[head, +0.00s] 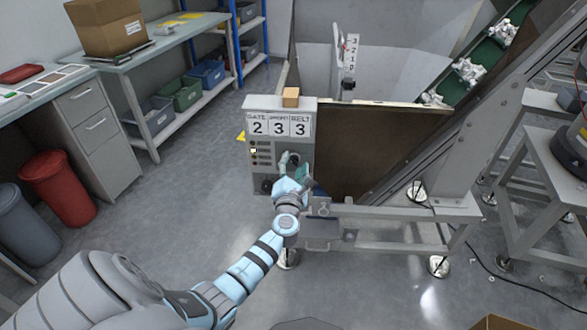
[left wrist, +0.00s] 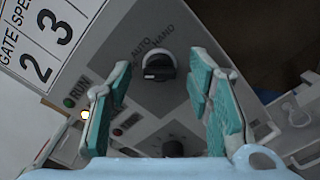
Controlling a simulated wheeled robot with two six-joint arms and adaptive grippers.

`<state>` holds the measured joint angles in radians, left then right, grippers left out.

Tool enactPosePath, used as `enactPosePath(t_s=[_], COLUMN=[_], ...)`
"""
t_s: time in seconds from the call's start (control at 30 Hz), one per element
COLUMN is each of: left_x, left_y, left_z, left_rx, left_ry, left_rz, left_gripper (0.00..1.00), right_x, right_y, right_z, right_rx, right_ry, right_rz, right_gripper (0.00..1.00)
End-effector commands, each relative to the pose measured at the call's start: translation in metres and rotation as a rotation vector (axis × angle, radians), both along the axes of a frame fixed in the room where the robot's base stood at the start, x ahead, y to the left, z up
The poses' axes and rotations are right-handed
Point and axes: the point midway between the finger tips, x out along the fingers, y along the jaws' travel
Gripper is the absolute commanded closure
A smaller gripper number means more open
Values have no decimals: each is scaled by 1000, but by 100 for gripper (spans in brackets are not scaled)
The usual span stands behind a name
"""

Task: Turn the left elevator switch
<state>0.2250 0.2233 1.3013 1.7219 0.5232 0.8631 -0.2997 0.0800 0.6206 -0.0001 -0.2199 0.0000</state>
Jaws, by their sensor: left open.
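The grey control box (head: 255,103) stands at the left end of the conveyor, with a number plate reading 2, 3, 3. In the left wrist view, a black rotary switch (left wrist: 158,66) sits on the panel by the words AUTO and HAND. A second dark knob (left wrist: 173,148) shows lower in that view, partly covered by my wrist. My left gripper (head: 293,162) is at the front of the box; in the wrist view its teal fingers (left wrist: 160,98) are spread to either side, with the switch beyond the gap between them. I see no finger touching the switch. My right gripper is out of view.
A small orange block (head: 291,97) sits on top of the box. The inclined green belt (head: 488,52) carries white parts at right. A workbench (head: 120,58) and red bin (head: 58,188) stand left. The floor between is open.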

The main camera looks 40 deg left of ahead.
Motion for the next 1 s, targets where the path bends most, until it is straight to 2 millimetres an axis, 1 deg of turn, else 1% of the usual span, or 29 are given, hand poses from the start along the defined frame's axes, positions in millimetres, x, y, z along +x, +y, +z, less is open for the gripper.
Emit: enactPosePath(t_s=[0.13, 0.17, 0.4, 0.43, 0.47, 0.77, 1.0], left_x=[0, 0, 0, 0, 0, -1, -1], left_y=[0, 0, -1, -1, -1, -1, -1], left_z=[0, 0, 0, 0, 0, 0, 1], left_rx=[0, 0, 0, 0, 0, 24, 118], left_ry=[0, 0, 1, 1, 1, 18, 80], left_rz=[0, 0, -1, -1, -1, -1, -1], left_gripper=[54, 55, 94, 98, 100, 100, 100], right_x=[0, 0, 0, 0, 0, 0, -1], right_y=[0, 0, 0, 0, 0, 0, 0], right_z=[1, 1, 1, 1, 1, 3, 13], right_rx=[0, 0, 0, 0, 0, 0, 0], right_ry=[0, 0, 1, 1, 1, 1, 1], right_rz=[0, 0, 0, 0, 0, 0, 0], right_gripper=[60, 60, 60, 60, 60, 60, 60])
